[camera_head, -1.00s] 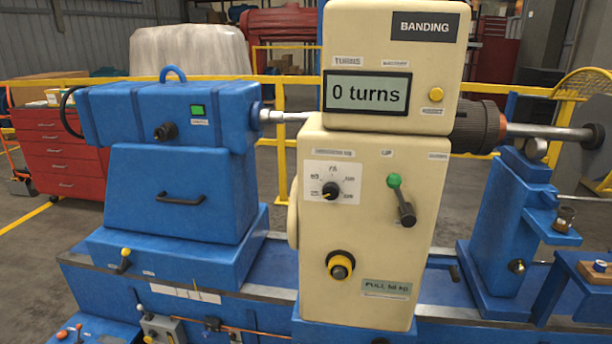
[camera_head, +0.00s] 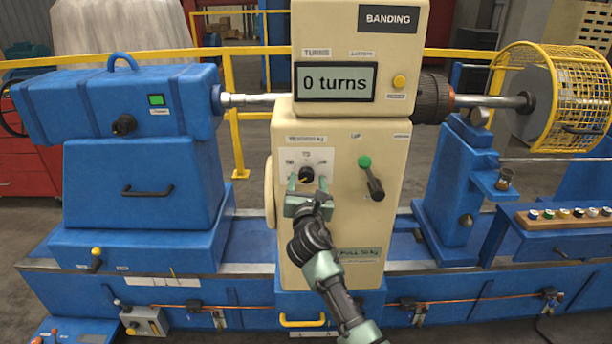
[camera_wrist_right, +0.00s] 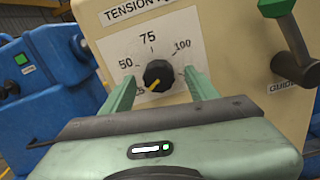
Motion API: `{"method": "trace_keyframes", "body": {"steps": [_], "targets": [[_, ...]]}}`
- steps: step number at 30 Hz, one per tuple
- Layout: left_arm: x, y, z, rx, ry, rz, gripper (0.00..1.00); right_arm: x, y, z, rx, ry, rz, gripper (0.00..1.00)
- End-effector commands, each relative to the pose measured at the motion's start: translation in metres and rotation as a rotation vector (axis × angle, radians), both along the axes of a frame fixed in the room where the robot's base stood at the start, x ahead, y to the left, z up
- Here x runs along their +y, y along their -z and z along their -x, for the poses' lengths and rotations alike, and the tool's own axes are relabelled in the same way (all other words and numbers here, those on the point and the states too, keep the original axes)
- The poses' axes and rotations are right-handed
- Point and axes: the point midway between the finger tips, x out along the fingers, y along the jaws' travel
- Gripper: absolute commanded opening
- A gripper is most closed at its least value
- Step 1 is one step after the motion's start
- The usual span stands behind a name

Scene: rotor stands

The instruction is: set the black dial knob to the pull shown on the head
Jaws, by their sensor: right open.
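The black dial knob (camera_head: 306,174) sits on a white scale plate on the cream head (camera_head: 338,215). In the right wrist view the knob (camera_wrist_right: 158,75) has a yellow pointer aimed to the lower left, by a partly hidden mark below 50; 50, 75 and 100 are readable. My right gripper (camera_head: 307,183) is open in front of the dial. In the wrist view its fingers (camera_wrist_right: 160,92) reach up on either side of the knob, apart from it. A green plate (camera_head: 358,254) low on the head starts with "PULL"; its figure is blurred, seemingly 50 kg. My left gripper is out of view.
A green-tipped lever (camera_head: 371,178) sticks out just right of the dial. The display (camera_head: 335,83) above reads 0 turns. A blue motor housing (camera_head: 120,105) stands left, and a wooden rack (camera_head: 565,219) with several small coloured pieces lies right.

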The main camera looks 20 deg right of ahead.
Motion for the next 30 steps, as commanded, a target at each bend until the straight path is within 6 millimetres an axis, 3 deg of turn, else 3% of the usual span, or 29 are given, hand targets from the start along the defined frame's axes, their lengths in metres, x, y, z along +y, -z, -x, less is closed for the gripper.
{"method": "trace_keyframes", "body": {"steps": [6, 17, 23, 30], "targets": [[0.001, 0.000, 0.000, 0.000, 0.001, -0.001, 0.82, -0.006, 0.000, -0.022, 0.000, 0.000, -0.001, 0.59], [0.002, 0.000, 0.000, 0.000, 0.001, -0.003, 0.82, -0.007, 0.001, -0.026, 0.000, -0.001, -0.003, 0.59], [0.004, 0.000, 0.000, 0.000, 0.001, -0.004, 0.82, -0.007, 0.001, -0.026, 0.000, -0.001, -0.002, 0.03], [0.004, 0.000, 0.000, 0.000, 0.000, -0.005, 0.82, -0.007, 0.001, -0.026, -0.003, -0.001, -0.014, 0.00]]}}
